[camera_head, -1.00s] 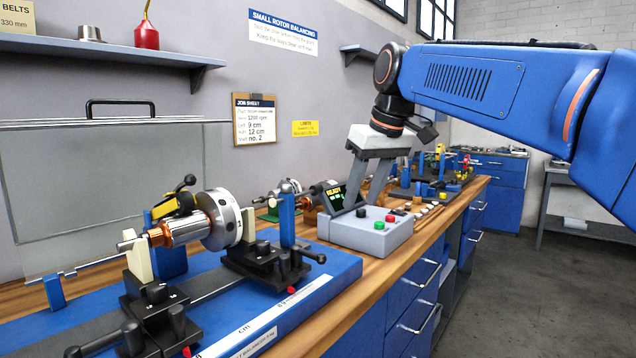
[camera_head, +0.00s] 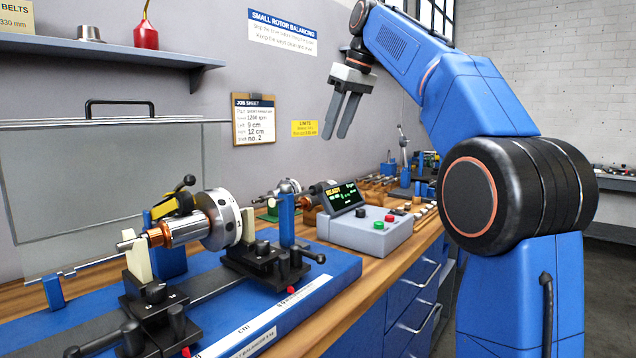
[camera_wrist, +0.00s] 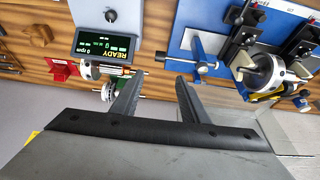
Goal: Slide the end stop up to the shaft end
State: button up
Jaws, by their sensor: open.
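A blue upright post with a horizontal screw, which looks like the end stop (camera_head: 287,222), stands on the blue base to the right of the rotor (camera_head: 219,222). It also shows in the wrist view (camera_wrist: 199,50), where a gap lies between it and the rotor's near shaft end (camera_wrist: 240,74). The rotor, with a silver disc and copper winding, rests level on two black-footed supports. My gripper (camera_head: 336,136) is open and empty, with fingers pointing down, high above the control box and well apart from the post. Its two fingers also show in the wrist view (camera_wrist: 153,85).
A grey control box (camera_head: 365,232) with a READY screen stands right of the blue base (camera_head: 330,272). A clear hinged guard (camera_head: 100,180) rises behind the rotor. A wall shelf (camera_head: 120,52) is above. Small parts lie farther along the wooden bench.

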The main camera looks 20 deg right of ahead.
aim_at(317, 185)
jog(key=x, duration=1.6)
jog(key=shift+s+d, duration=0.15)
